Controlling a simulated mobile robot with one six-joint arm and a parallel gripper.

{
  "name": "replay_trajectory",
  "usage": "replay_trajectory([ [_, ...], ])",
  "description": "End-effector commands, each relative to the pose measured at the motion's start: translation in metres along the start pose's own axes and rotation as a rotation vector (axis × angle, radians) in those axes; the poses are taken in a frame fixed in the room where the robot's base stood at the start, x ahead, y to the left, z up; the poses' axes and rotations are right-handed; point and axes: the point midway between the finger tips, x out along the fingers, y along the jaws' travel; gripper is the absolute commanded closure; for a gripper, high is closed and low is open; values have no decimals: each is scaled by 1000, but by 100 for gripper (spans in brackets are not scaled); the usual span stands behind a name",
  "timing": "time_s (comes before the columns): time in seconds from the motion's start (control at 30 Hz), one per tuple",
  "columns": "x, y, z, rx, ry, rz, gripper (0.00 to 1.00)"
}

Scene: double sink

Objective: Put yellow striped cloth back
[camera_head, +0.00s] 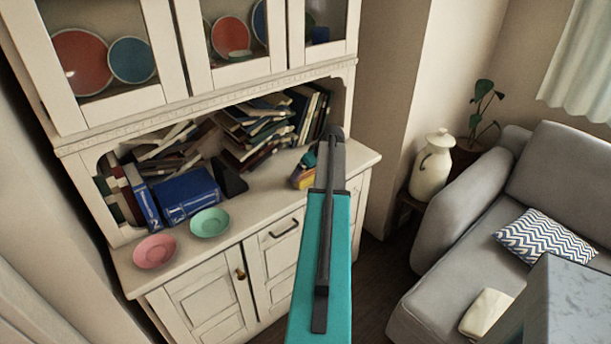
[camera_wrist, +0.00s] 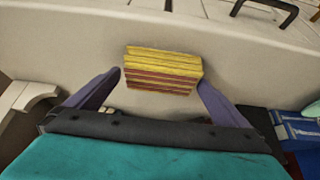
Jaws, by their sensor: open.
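The yellow striped cloth (camera_wrist: 163,72) is a small folded block with yellow and reddish-brown layers. In the wrist view it lies on the pale cabinet top, between and slightly beyond my fingertips. My gripper (camera_wrist: 160,80) is open, with one purple-grey finger towards each side of the cloth. The right fingertip appears against or just over the cloth's edge; I cannot tell if it touches. In the head view the cloth (camera_head: 302,178) shows on the counter left of my teal arm, partly hidden by my gripper's end.
The white cabinet counter (camera_head: 265,195) holds a pink bowl (camera_head: 154,251), a green bowl (camera_head: 210,222), a blue box (camera_head: 187,194) and piled books (camera_head: 255,130). Glass-doored shelves overhang it. A white jug (camera_head: 432,166) and grey sofa (camera_head: 470,235) stand to the right.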

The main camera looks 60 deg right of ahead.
Motion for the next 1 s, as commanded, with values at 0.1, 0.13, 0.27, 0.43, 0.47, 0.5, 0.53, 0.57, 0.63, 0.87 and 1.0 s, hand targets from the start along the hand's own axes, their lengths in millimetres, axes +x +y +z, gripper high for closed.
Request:
replay_trajectory([
  [0.1,-16,0,2,0,1,2,0],
  [0.13,-20,0,2,1,1,2,0],
  [0.27,-38,0,2,1,1,2,0],
  [0.43,-60,0,1,0,1,2,0],
  [0.47,-65,0,1,0,2,2,0],
  [0.5,-70,0,1,0,2,3,0],
  [0.53,-74,0,1,0,1,2,0],
  [0.57,-78,0,1,0,1,2,0],
  [0.63,-86,0,1,1,2,3,0],
  [0.87,-101,0,1,1,1,1,0],
  [1.0,-104,0,0,0,0,1,0],
])
